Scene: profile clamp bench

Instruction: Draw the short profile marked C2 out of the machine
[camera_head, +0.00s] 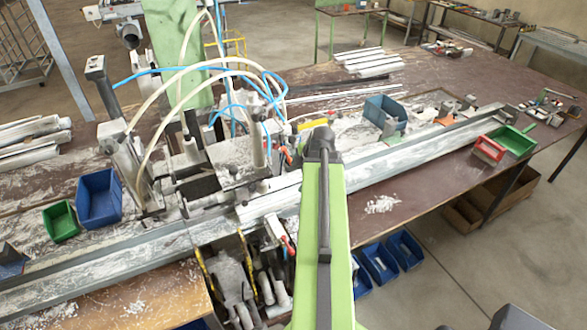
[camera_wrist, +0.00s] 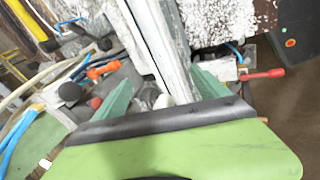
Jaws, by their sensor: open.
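A short white profile (camera_head: 268,203) lies in the clamp machine (camera_head: 205,165) in the head view, left of my green arm. No C2 mark is readable. In the wrist view a long pale profile (camera_wrist: 160,45) runs from the top edge down to between the two green fingers of my gripper (camera_wrist: 163,77). The fingers are apart, one on each side of its near end; I cannot tell whether they touch it. Whether this is the same piece is unclear. In the head view my arm hides the gripper.
Hoses loop above the machine. A red-handled clamp (camera_head: 279,232) sits at its front. The brown bench top (camera_head: 440,175) is mostly clear at front right.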

